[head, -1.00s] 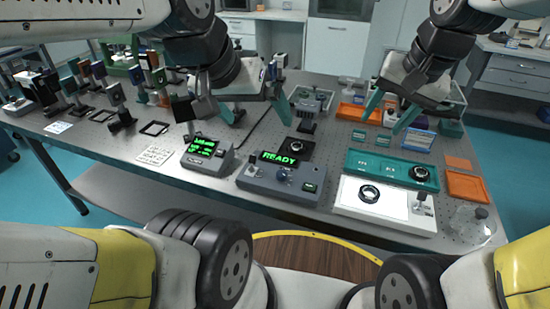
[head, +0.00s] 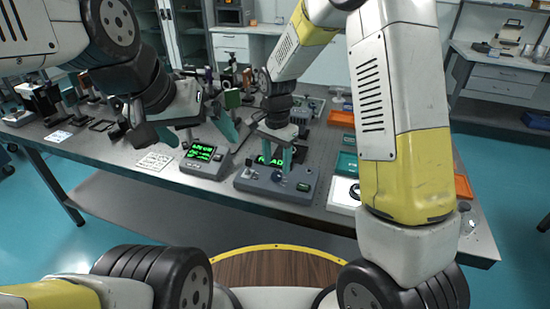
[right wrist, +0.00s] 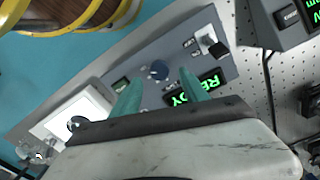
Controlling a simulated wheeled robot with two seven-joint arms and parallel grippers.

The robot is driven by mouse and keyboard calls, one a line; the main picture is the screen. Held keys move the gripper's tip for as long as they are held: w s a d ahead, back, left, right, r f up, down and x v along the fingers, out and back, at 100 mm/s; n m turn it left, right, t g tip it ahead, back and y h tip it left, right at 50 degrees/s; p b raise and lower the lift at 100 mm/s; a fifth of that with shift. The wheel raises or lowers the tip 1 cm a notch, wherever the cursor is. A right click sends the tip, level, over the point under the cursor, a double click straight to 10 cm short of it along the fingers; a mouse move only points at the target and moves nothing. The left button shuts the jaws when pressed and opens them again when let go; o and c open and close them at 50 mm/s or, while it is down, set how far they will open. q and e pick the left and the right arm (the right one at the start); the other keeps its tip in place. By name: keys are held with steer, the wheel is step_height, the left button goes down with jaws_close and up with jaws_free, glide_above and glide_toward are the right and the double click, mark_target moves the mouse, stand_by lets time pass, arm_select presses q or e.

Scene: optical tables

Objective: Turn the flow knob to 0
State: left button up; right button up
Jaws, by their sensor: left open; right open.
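The grey control box (head: 250,185) stands near the table's front edge. A small dark blue knob (head: 278,177) is on its top panel; I take it as the flow knob. It also shows in the right wrist view (right wrist: 159,70), but its setting is too small to read. My right gripper (head: 275,165) is open above the box, its teal fingers partly covering the READY display (right wrist: 197,88). In the right wrist view the knob appears between and beyond the open fingers (right wrist: 160,92), apart from them. My left gripper (head: 203,135) is open and empty, over the table left of the box.
A smaller grey meter with a green display (head: 202,152) stands left of the box. A black lever switch (right wrist: 214,46) is on the box's end. A white plate with a dark ring (right wrist: 88,112) lies on its other side. My right arm hides much of the table's right side.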

mark_target(277, 174)
steer(key=shift+f, duration=2)
jaws_close()
